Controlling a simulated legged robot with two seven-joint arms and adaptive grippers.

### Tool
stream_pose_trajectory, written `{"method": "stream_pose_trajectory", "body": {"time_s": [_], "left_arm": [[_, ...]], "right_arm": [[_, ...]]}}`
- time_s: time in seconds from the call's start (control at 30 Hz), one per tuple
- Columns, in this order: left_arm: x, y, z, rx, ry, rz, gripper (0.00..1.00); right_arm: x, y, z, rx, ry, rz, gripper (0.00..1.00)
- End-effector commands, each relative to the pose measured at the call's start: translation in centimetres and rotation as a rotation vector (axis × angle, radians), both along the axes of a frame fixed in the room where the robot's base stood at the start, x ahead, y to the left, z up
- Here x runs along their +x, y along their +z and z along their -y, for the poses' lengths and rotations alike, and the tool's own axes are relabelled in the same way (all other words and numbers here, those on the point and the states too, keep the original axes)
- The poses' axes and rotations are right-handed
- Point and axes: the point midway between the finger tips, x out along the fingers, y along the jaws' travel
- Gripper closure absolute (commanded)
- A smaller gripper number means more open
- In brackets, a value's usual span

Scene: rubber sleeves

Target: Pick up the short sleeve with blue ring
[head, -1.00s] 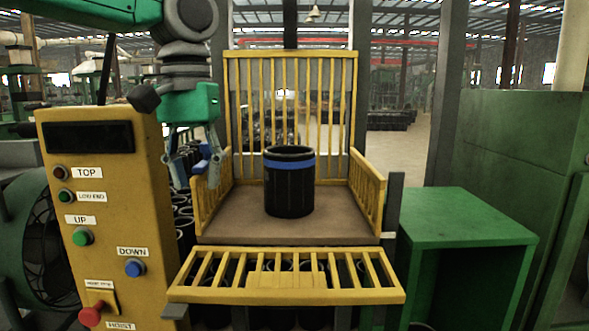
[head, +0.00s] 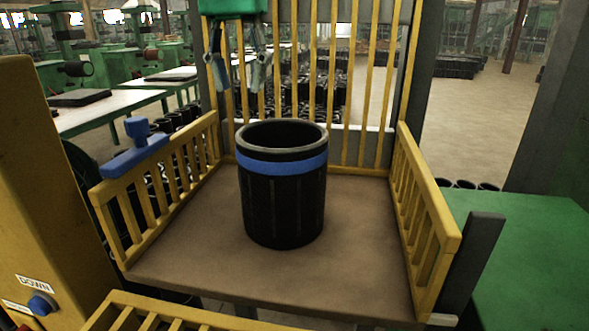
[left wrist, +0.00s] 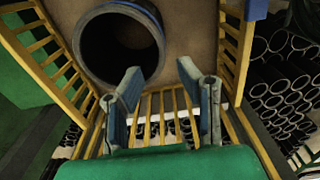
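The short black sleeve with a blue ring (head: 283,205) stands upright on the brown platform (head: 200,265). The blue ring runs around it just below its open top. In the left wrist view the sleeve (left wrist: 84,66) shows from above as a wide round opening. My left gripper (head: 236,84) is at the top of the head view, above and slightly left of the sleeve. Its two fingers are spread apart with nothing between them. In the left wrist view the open fingers (left wrist: 160,72) are beside the sleeve and do not hold it. My right gripper is out of view.
Yellow railings stand at the platform's left (head: 170,185), right (head: 425,225) and back (head: 345,90). A blue latch-like piece (head: 134,150) sits on the left railing. A yellow control box (head: 40,180) is at left, and a green table (head: 530,255) at right.

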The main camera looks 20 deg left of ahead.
Motion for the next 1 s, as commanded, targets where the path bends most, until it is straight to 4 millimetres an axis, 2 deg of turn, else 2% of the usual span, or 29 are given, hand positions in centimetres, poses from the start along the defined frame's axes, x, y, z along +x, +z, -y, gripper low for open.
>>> {"method": "stream_pose_trajectory", "body": {"time_s": [0.3,0.57,0.83,1.0], "left_arm": [[0.4,-6.3,0.0,-0.001,-0.002,-0.01,0.69],[0.3,-8.4,0.0,-0.002,-0.001,-0.008,0.69],[0.1,-12.2,-0.3,-0.001,-0.002,-0.01,0.69],[0.1,-13.3,-0.3,-0.001,-0.001,-0.006,0.69]], "right_arm": [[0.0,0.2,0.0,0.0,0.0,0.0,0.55],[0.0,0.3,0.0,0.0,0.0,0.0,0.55],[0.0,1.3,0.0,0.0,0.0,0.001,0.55],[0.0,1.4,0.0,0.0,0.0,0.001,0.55]]}}
